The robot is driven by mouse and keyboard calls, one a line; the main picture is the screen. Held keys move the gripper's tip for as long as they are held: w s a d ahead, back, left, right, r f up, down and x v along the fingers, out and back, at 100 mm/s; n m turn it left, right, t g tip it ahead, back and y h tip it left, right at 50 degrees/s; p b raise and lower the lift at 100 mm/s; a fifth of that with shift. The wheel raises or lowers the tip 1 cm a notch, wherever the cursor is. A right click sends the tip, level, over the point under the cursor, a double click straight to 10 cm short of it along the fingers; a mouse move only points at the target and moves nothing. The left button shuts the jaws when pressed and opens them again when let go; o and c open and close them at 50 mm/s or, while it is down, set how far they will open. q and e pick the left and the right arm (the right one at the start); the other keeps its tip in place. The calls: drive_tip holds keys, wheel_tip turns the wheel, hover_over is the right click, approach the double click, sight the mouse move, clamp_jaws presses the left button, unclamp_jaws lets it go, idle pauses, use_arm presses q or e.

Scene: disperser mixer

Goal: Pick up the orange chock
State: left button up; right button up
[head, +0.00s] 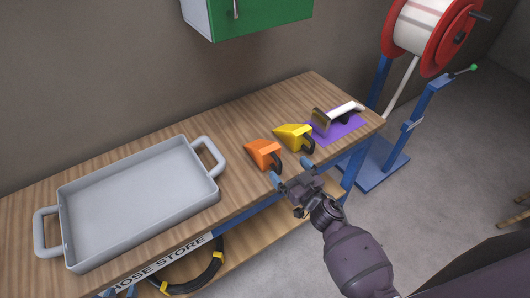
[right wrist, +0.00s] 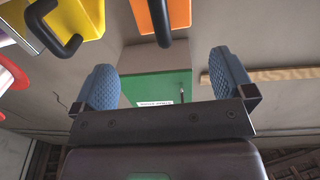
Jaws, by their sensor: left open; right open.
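The orange chock (head: 262,152) is a wedge with a black handle (head: 277,159) on its near right side. It rests on the wooden bench near the front edge. My right gripper (head: 290,170) is open and empty, just in front of the chock's handle and apart from it. In the right wrist view the orange chock (right wrist: 178,13) shows at the top, beyond the open blue fingertips (right wrist: 163,82), with its dark handle hanging between them. My left gripper is not in view.
A yellow chock (head: 292,136) with a black handle stands close to the right of the orange one. Behind it, a trowel-like tool (head: 342,113) lies on a purple mat (head: 341,131). A large grey tray (head: 140,200) fills the bench's left. A green cabinet (head: 262,15) hangs above.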

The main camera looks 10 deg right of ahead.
sight(280, 161)
drive_tip(key=x, duration=0.2)
drive_tip(key=shift+w+a, duration=0.15)
drive_tip(key=shift+w, duration=0.2)
drive_tip(key=x, duration=0.3)
drive_tip(key=shift+w+a, duration=0.1)
drive_tip(key=shift+a, duration=0.25)
drive_tip(key=shift+w+a+b, duration=0.15)
drive_tip(key=shift+w+b, duration=0.2)
drive_tip(key=shift+w, duration=0.2)
use_arm(q)
drive_tip(key=shift+w+d+f, duration=0.1)
drive_tip(key=shift+w, duration=0.3)
use_arm(e)
drive_tip(key=shift+c, duration=0.2)
use_arm(q)
drive_tip(key=shift+s+f, duration=0.2)
drive_tip(key=shift+s, duration=0.15)
use_arm(e)
drive_tip(key=shift+r, duration=0.1)
drive_tip(key=c, duration=1.2)
